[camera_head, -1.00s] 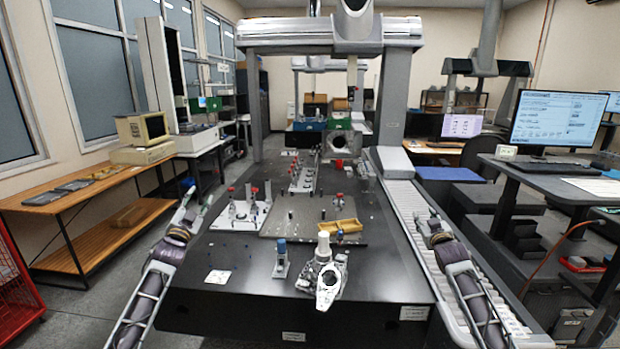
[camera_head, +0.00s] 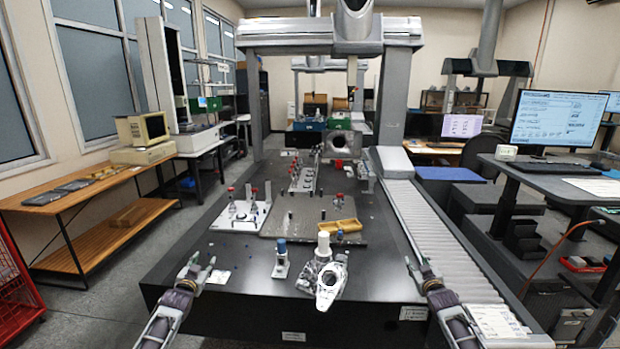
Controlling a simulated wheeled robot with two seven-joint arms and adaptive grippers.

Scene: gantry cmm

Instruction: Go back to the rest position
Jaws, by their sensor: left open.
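My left gripper (camera_head: 197,265) is open and empty over the front left of the dark machine table, beside a small white card (camera_head: 218,277). My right gripper (camera_head: 414,262) is over the table's right side, by the roller-like ribbed cover. Its fingers are too small to tell whether they are open or shut, and I see nothing held in it. Both forearms come in from the bottom of the view.
A metal casting (camera_head: 326,282) and a blue-topped fixture (camera_head: 281,260) stand at the table's front middle, between my grippers. A yellow tray (camera_head: 341,227) lies behind them. A wooden bench (camera_head: 85,195) stands left; a monitor desk (camera_head: 550,178) stands right.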

